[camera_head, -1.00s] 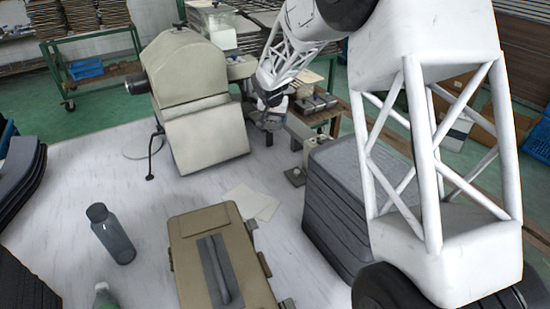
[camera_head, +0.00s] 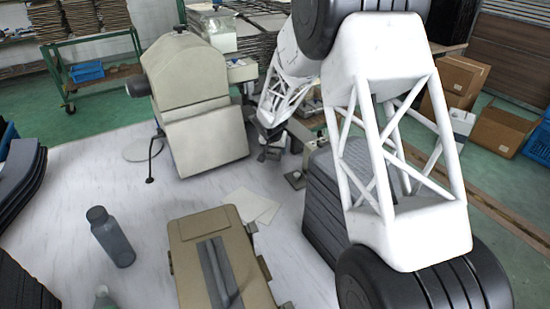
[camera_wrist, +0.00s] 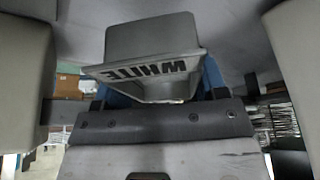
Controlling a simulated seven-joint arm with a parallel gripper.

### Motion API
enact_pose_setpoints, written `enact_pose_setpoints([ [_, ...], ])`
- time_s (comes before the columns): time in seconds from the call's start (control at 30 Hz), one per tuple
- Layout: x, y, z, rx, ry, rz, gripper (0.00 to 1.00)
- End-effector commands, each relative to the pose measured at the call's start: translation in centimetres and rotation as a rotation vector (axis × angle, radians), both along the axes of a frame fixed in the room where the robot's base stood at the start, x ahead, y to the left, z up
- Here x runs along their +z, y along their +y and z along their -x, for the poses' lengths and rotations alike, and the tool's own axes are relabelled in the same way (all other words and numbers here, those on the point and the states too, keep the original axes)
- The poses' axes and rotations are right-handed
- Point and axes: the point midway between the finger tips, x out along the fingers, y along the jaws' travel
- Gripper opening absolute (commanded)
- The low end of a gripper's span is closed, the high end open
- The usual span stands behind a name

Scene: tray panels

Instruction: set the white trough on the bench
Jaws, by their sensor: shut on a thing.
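In the wrist view a grey-white trough (camera_wrist: 150,40) shows its sloped front lip, lettered WHITE. My gripper (camera_wrist: 155,86) is shut on the trough, with blue parts on both sides of it. In the head view my gripper (camera_head: 270,152) is small and dark, beside the right side of the beige machine and above the bench's far right part. The trough cannot be made out there. The white bench (camera_head: 75,205) fills the lower part of the head view.
A beige machine (camera_head: 205,110) stands at the back of the bench. A tan case (camera_head: 185,262), a grey bottle (camera_head: 112,240) and paper sheets (camera_head: 250,205) lie nearer. Dark stacked panels (camera_head: 322,200) stand on the right. The bench between bottle and machine is clear.

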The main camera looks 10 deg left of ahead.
Motion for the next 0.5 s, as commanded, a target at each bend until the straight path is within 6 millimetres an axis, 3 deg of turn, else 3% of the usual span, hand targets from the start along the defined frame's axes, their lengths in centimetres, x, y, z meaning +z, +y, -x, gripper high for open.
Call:
enact_pose_setpoints([
  [0.27,0.0,0.0,0.0,0.0,-0.001,0.0,0.33],
  [0.5,-2.2,0.0,0.0,0.002,0.0,0.001,0.33],
])
